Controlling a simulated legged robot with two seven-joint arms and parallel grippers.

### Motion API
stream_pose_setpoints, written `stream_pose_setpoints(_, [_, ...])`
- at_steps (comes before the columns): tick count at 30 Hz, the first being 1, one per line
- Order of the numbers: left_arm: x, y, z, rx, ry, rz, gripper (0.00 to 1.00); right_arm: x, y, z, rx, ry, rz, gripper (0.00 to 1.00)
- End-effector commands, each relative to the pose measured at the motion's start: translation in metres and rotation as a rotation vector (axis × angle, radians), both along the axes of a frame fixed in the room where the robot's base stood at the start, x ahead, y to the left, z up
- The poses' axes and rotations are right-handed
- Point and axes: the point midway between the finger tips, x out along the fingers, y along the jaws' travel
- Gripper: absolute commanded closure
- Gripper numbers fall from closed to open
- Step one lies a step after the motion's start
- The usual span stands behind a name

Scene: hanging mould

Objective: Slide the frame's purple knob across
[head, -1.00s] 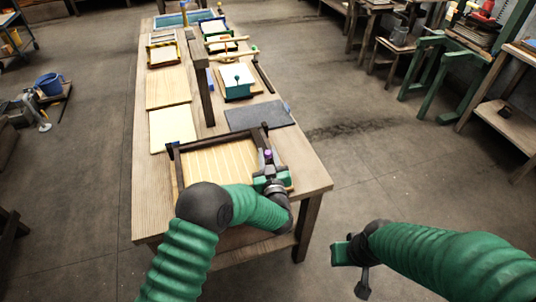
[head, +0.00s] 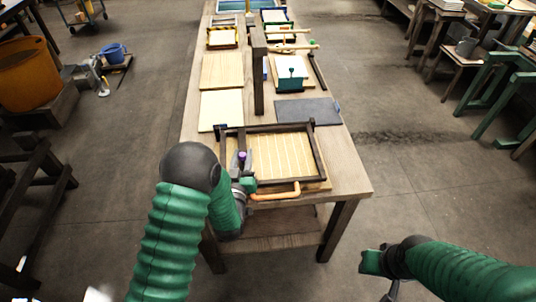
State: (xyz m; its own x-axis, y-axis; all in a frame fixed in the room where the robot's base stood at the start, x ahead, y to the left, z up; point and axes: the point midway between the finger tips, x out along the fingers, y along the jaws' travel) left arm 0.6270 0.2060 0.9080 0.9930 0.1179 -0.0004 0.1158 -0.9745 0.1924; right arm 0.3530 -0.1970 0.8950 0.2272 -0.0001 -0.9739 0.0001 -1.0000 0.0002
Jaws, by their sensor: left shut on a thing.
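The dark wooden frame (head: 316,152) lies on a pale slatted panel (head: 285,155) near the front end of the long table. The small purple knob (head: 242,156) shows at the left part of the frame, just above my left gripper (head: 243,176). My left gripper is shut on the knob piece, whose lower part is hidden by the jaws. An orange-tan handle (head: 277,194) runs along the frame's front edge, right of the gripper. My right gripper (head: 374,264) hangs off the table at the lower right, away from the frame; its jaw opening is unclear.
A wooden post (head: 258,80) stands mid-table behind the frame. Further trays and a teal-fronted box (head: 290,75) stand farther back. Floor right of the table is clear.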

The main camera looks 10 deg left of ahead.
Motion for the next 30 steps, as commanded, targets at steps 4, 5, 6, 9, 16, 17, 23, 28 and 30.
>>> stream_pose_setpoints(4, [-0.009, 0.025, -0.003, 0.000, 0.007, 0.003, 1.00, 0.000, 0.000, -0.004, 0.000, 0.000, 0.000, 0.64])
stream_pose_setpoints(5, [-0.010, 0.028, -0.004, 0.000, 0.008, 0.002, 1.00, 0.000, 0.000, -0.004, 0.000, 0.000, 0.000, 0.64])
stream_pose_setpoints(6, [-0.011, 0.032, -0.004, 0.000, 0.008, 0.002, 1.00, 0.000, 0.000, -0.005, 0.000, 0.000, 0.000, 0.64])
stream_pose_setpoints(9, [-0.014, 0.039, -0.003, 0.000, 0.007, 0.001, 1.00, 0.000, 0.000, -0.005, 0.000, 0.000, 0.000, 0.64])
stream_pose_setpoints(16, [-0.015, 0.044, -0.003, 0.001, 0.008, 0.003, 1.00, 0.000, 0.000, -0.005, 0.000, 0.000, 0.000, 0.64])
stream_pose_setpoints(17, [-0.015, 0.044, -0.003, 0.001, 0.008, 0.004, 1.00, 0.000, 0.000, -0.005, 0.000, 0.000, 0.000, 0.64])
stream_pose_setpoints(23, [-0.015, 0.045, -0.003, 0.001, 0.008, 0.005, 0.66, 0.000, 0.000, -0.005, 0.000, 0.000, 0.000, 0.64])
stream_pose_setpoints(28, [-0.014, 0.044, -0.002, 0.001, 0.005, 0.002, 0.50, 0.000, 0.000, -0.005, 0.000, 0.000, 0.000, 0.64])
stream_pose_setpoints(30, [-0.014, 0.043, -0.002, 0.001, 0.005, 0.001, 0.50, 0.000, 0.000, -0.005, 0.000, 0.000, 0.000, 0.64])
